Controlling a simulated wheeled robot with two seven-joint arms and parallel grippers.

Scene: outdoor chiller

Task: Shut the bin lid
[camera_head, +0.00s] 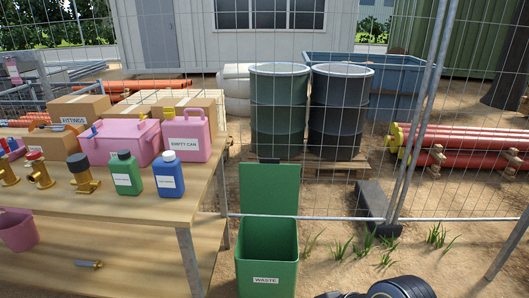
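The green bin (266,264), labelled WASTE, stands on the sandy ground just right of the table. Its green lid (269,188) is open and stands upright at the back edge of the bin. A dark block shows at the lid's top edge. The bin's mouth is open, and its inside looks empty as far as I can see. A black part of my arm shows at the bottom edge, right of the bin and apart from it. No gripper fingers show.
A wooden table (110,210) left of the bin holds bottles, brass fittings, pink cases and cardboard boxes. A wire fence (400,150) stands behind the bin, with a dark foot block (375,205). Open sandy ground lies right of the bin.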

